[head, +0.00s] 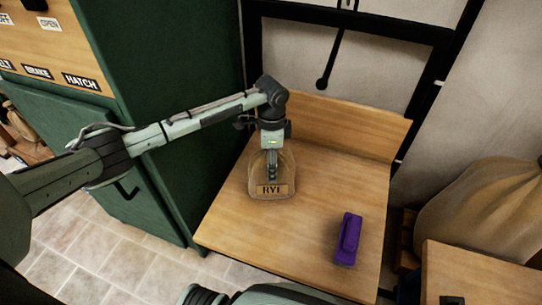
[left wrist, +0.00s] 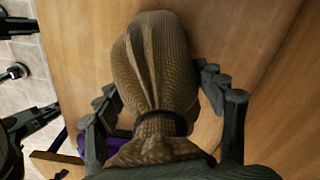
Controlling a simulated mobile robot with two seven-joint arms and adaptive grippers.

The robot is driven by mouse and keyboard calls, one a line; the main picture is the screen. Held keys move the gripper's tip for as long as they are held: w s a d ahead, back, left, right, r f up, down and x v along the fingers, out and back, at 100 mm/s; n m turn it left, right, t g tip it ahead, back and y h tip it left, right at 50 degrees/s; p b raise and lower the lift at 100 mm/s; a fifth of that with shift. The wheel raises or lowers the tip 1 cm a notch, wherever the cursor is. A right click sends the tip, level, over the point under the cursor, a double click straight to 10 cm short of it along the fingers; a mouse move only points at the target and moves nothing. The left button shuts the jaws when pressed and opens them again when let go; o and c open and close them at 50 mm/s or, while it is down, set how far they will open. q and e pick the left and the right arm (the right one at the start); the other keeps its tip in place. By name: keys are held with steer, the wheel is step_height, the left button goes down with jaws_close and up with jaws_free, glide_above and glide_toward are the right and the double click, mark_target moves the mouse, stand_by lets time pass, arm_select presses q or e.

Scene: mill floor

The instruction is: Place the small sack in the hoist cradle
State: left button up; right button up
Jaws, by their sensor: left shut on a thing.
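The small tan sack (head: 257,172) has a "RYE" label on its front and stands upright on, or just above, a wooden bench top (head: 310,205). My left gripper (head: 271,168) comes down from above and is shut on the sack's gathered neck. In the left wrist view the sack (left wrist: 158,70) bulges out beyond a dark tie, with my left gripper's fingers (left wrist: 165,115) on both sides. I cannot make out a separate hoist cradle. A black frame (head: 350,22) with a hanging dark rod (head: 332,62) stands behind the bench. My right gripper is not seen.
A purple object (head: 348,240) lies on the bench's right part. A green cabinet (head: 165,110) stands left, with a labelled wooden panel (head: 45,45). A large sack (head: 475,210) and another wooden surface (head: 480,275) are at the right. The bench's front middle is clear.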

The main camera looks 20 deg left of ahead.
arm_select(q)
steer(key=shift+w+r, duration=0.1)
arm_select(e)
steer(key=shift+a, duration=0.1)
arm_select(q)
steer(key=o, duration=1.6)
steer(key=shift+o, duration=1.2)
step_height(320, 180, up, 12)
steer(key=shift+f+p, duration=0.15)
steer(key=shift+p, duration=0.5)
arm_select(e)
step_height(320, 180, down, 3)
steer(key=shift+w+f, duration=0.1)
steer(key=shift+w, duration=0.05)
